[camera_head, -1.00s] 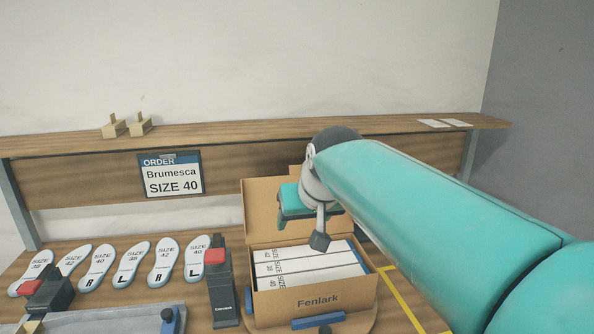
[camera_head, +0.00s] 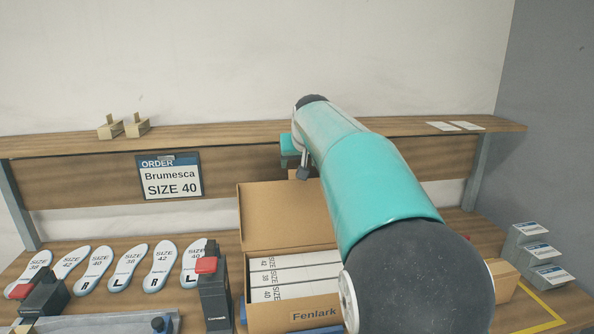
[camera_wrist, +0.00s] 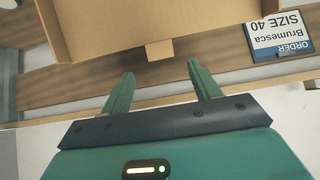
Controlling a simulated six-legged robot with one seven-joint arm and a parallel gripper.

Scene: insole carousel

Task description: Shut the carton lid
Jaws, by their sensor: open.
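The open brown Fenlark carton (camera_head: 292,318) stands on the bench with its lid (camera_head: 285,212) raised upright at the back. Several white boxes lie inside it, marked with sizes. My gripper (camera_head: 293,160) is above the lid's top edge, partly hidden by my arm. In the wrist view, which is upside down, the open fingers (camera_wrist: 161,72) point toward the lid (camera_wrist: 150,22) and its small tab (camera_wrist: 159,50). The fingers are empty and appear apart from the tab. My arm hides the carton's right side.
A back shelf (camera_head: 400,131) runs behind, with an order card (camera_head: 171,177) reading Brumesca size 40. Grey labelled bins (camera_head: 536,255) stand at right.

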